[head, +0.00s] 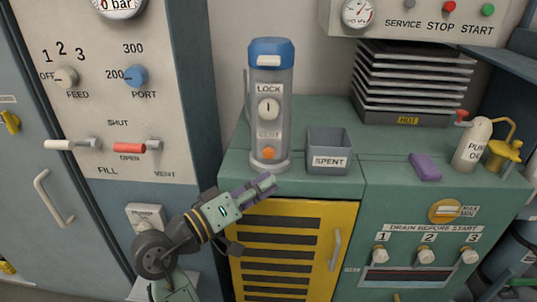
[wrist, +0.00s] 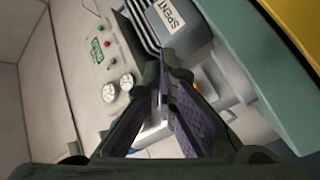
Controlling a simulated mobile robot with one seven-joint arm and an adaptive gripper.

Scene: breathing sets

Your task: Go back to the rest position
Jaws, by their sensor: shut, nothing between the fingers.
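My gripper (head: 262,187) is shut and empty in the head view. It is in front of the green cabinet's top edge, just below the grey cylinder with a blue cap and a LOCK knob (head: 268,95). The cylinder stands upright on the counter, apart from the fingers as far as I can tell. In the wrist view the closed fingers (wrist: 164,88) meet in the middle, with nothing seen between them. The rest position itself is not marked in either view.
A grey SPENT bin (head: 329,160) stands right of the cylinder; it also shows in the wrist view (wrist: 178,28). A purple block (head: 425,167), a pump bottle (head: 474,144) and a finned HOT stack (head: 412,85) are further right. A yellow slatted door (head: 345,215) is below. A FILL/VENT panel (head: 110,95) is left.

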